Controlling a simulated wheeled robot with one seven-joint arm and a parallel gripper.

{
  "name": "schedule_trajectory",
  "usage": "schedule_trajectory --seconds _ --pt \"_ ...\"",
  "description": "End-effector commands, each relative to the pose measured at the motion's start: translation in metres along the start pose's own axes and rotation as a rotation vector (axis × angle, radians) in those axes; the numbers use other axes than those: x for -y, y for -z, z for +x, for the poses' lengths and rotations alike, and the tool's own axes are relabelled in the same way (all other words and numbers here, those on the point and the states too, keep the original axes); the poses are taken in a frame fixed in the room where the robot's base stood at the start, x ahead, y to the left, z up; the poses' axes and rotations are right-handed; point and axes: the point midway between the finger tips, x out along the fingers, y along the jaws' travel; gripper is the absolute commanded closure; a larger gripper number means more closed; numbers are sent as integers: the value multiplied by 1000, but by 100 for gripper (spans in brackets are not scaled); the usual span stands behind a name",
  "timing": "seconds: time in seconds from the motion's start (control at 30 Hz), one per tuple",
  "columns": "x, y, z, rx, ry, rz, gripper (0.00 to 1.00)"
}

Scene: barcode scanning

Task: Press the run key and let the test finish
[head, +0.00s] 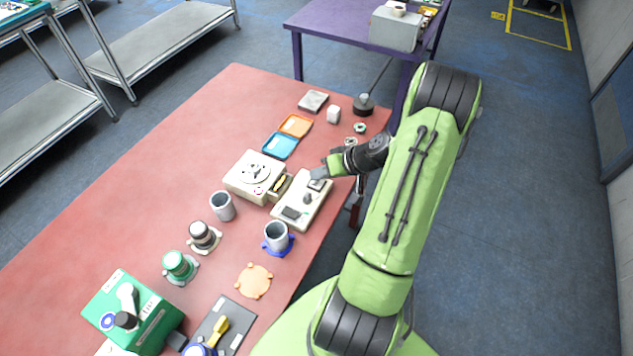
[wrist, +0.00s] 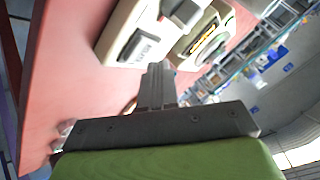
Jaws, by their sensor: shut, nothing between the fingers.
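A cream tester box (head: 309,215) lies on the red table. It has a dark panel near its front end, a grey knob in the middle and a dark key (head: 318,185) near its far end. My gripper (head: 317,174) is shut and empty, with its fingertips at or just above the far end of the box, close to that key. In the wrist view my closed fingers (wrist: 157,72) point at the box (wrist: 122,25), where a dark key (wrist: 131,43) sits beside a small label I cannot read surely. Whether the fingertips touch anything cannot be told.
A cream machine with a round top (head: 244,182) stands directly left of the box. A grey cup (head: 222,209) and a cup on a blue base (head: 276,238) stand nearer. Orange (head: 296,125) and blue (head: 281,146) trays lie beyond. The table's left middle is clear.

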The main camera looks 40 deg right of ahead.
Motion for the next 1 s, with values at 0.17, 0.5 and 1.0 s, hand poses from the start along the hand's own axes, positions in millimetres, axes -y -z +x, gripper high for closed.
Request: schedule_trajectory --seconds 0.17,0.5,1.0 --pt "-4 -4 6 0 0 0 100" --pt "-5 -5 6 0 0 0 100" --pt "-9 -10 13 0 0 0 100"
